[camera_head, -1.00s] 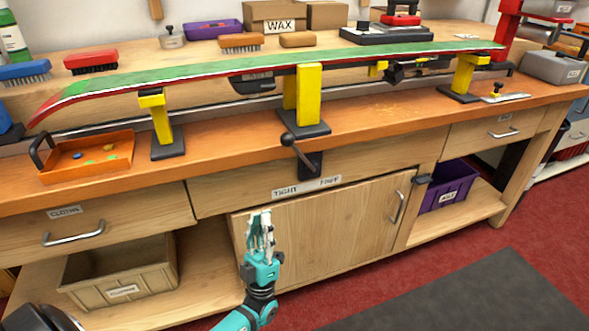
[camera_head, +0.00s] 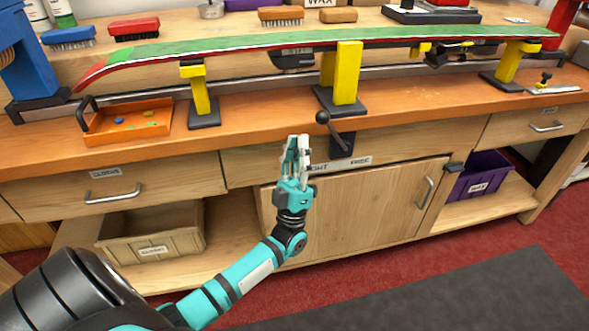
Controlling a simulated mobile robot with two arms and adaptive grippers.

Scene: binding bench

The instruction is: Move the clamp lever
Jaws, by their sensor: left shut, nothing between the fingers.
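The clamp lever (camera_head: 334,133) is a dark rod with a round ball knob on the front of the bench, below the middle yellow support. Its knob end points up and to the left. A label (camera_head: 346,163) below it reads FREE at the right; its left word is partly covered by my gripper. My left gripper (camera_head: 298,142) is shut and empty, fingers pointing up, just left of and slightly below the knob. A gap shows between them in the picture; the depth between them is hard to tell. My right gripper is not in view.
A green and red ski (camera_head: 240,45) lies along yellow supports (camera_head: 349,75) above the lever. An orange tray (camera_head: 128,122) stands on the bench at left. The cupboard door (camera_head: 370,205) and drawer fronts are below. The bench front around the lever is otherwise clear.

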